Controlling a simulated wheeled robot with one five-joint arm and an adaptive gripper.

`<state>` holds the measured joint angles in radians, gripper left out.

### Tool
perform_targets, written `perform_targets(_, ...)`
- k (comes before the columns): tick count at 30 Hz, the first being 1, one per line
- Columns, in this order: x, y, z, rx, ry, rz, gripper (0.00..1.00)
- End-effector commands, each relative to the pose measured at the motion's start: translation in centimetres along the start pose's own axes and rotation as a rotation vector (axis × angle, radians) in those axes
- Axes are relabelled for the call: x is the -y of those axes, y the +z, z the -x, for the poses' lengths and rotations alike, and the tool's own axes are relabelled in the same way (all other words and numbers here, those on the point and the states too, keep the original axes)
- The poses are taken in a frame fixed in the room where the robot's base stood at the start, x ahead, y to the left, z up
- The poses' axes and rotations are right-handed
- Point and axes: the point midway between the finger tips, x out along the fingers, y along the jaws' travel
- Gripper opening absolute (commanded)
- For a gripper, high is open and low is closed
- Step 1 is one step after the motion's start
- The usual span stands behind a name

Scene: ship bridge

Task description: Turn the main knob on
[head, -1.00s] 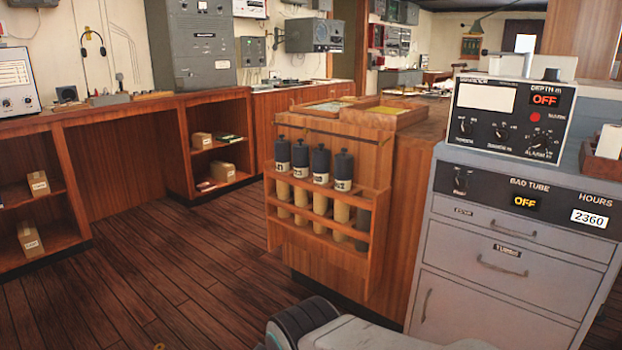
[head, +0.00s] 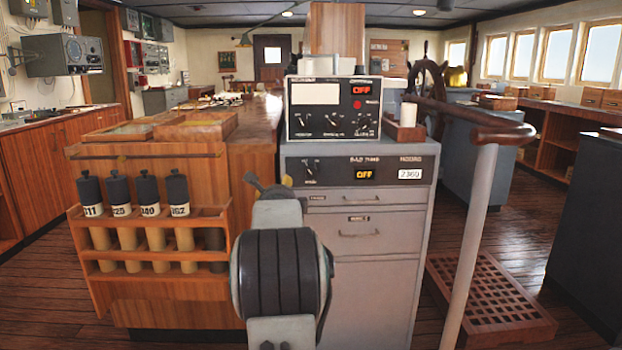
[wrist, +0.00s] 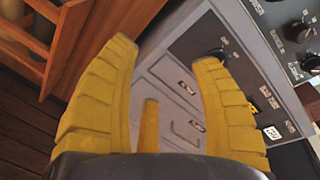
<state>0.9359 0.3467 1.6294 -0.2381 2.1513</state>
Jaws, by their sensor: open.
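A grey cabinet (head: 385,215) has a black panel with a small dark knob (head: 310,170) at its left, beside an orange OFF display (head: 364,174). A white-framed instrument (head: 334,108) on top has a red OFF display and several more dark knobs. I cannot read which knob is the main one. My gripper (head: 267,188) has yellow fingers, partly hidden by my arm, left of the cabinet panel. In the wrist view, my gripper (wrist: 165,52) is open and empty. The panel knob (wrist: 216,53) appears near the tip of its right finger; contact is unclear.
A wooden rack (head: 150,240) with several dark-capped tubes stands left of my arm. A handrail (head: 478,220) and a wooden grating (head: 490,300) lie to the right. A small tray (head: 405,133) holding a white roll sits beside the instrument. Open floor shows at far left.

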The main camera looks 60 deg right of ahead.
Motion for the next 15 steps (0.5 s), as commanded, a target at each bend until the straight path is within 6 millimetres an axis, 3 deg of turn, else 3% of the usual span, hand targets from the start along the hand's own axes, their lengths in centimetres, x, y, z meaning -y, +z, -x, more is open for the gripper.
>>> perform_targets(1,1.5,-1.7,-0.9,-0.007,-0.049,-0.069,0.58)
perform_targets(6,5.0,-4.6,-2.4,0.004,-0.161,-0.239,0.58)
perform_targets(15,6.8,-6.3,-3.6,0.017,-0.215,-0.323,0.58)
